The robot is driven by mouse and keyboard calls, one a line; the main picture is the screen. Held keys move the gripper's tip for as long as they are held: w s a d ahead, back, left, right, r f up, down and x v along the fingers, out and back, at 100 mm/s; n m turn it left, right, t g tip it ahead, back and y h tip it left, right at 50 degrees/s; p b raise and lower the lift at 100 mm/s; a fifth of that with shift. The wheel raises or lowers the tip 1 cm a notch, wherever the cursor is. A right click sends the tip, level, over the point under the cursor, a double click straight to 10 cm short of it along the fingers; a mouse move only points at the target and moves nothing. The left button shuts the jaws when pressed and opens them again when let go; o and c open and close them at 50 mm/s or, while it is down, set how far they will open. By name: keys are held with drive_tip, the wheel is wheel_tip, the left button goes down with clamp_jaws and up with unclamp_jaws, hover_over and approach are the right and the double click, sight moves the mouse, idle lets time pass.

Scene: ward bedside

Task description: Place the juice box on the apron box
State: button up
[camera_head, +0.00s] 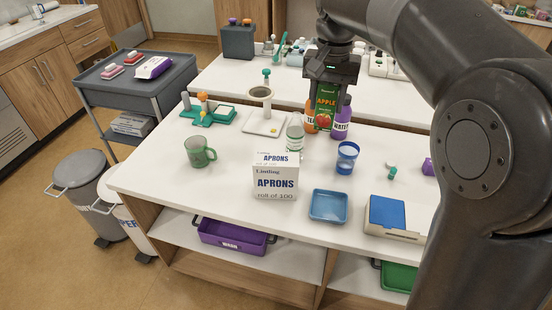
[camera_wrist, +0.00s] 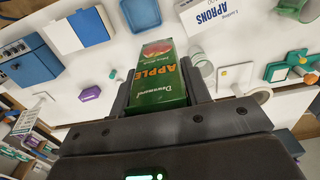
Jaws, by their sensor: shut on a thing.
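The juice box (camera_head: 325,106) is a green carton marked APPLE with a red apple on it. My gripper (camera_head: 328,85) is shut on it and holds it upright in the air, in front of the bottles in the head view. In the wrist view the juice box (camera_wrist: 158,75) sits between my gripper's two fingers (camera_wrist: 158,95). The apron box (camera_head: 276,182) is a white carton marked APRONS near the front of the white table, to the left of and below my gripper in the picture. Part of the apron box (camera_wrist: 215,22) shows at the top of the wrist view.
Orange and purple bottles (camera_head: 341,122) stand behind the juice box.

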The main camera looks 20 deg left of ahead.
wheel_tip(320, 180, down, 2)
drive_tip(key=shift+f, duration=0.1)
approach(276, 159)
drive_tip(key=shift+f, duration=1.05)
drive_tip(key=shift+f, duration=0.1)
drive_tip(key=o, duration=1.1)
wheel_tip(276, 159, up, 12)
drive_tip(key=shift+r, duration=0.15)
